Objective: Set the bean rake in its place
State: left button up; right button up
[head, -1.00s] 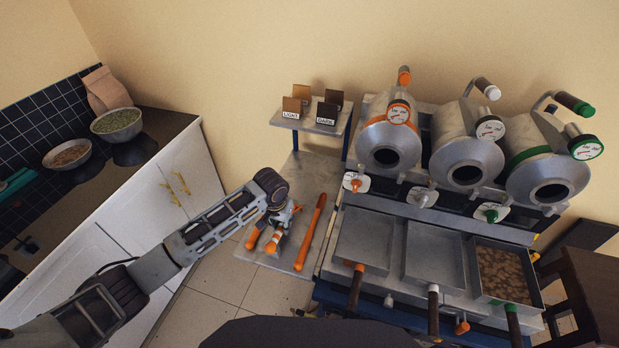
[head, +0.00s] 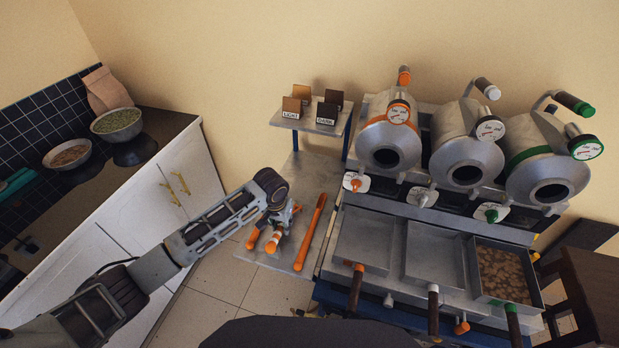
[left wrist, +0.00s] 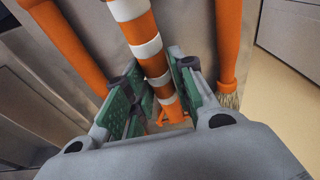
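My left gripper (head: 278,222) is low over a side table (head: 322,180) that holds several orange-handled tools. In the left wrist view its green-padded fingers (left wrist: 158,88) stand on either side of an orange and white striped handle (left wrist: 128,10). I cannot tell whether both pads touch it. The striped handle also shows in the head view (head: 273,241). A plain orange handle (left wrist: 66,45) lies to its left. An orange-handled brush with pale bristles (left wrist: 228,40) lies to its right. Which tool is the bean rake is unclear. My right gripper is out of view.
Three roaster drums (head: 466,160) stand at the right above cooling trays (head: 434,262), the rightmost holding brown beans (head: 505,273). A small shelf (head: 318,126) with labelled cards is behind the side table. A counter with bowls (head: 116,123) is at the left.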

pick_arm(q)
jog(key=o, duration=0.6)
jog(key=shift+c, duration=0.2)
jog(key=o, duration=0.3)
jog(key=shift+r, duration=0.25)
jog(key=shift+s+a+r, duration=0.1)
jog(key=shift+s+r, duration=0.1)
jog(key=shift+r, duration=1.1)
jog(key=shift+s+r, duration=0.2)
jog(key=shift+r, duration=1.1)
jog(key=shift+r, duration=0.25)
jog(key=shift+s+a+r, duration=0.1)
jog(key=shift+s+r, duration=0.1)
jog(key=shift+r, duration=0.9)
jog(key=shift+s+d+r, duration=0.1)
jog(key=shift+s+r, duration=0.05)
jog(key=shift+r, duration=1)
jog(key=shift+s+a+r, duration=0.1)
jog(key=shift+s+r, duration=0.1)
jog(key=shift+r, duration=0.9)
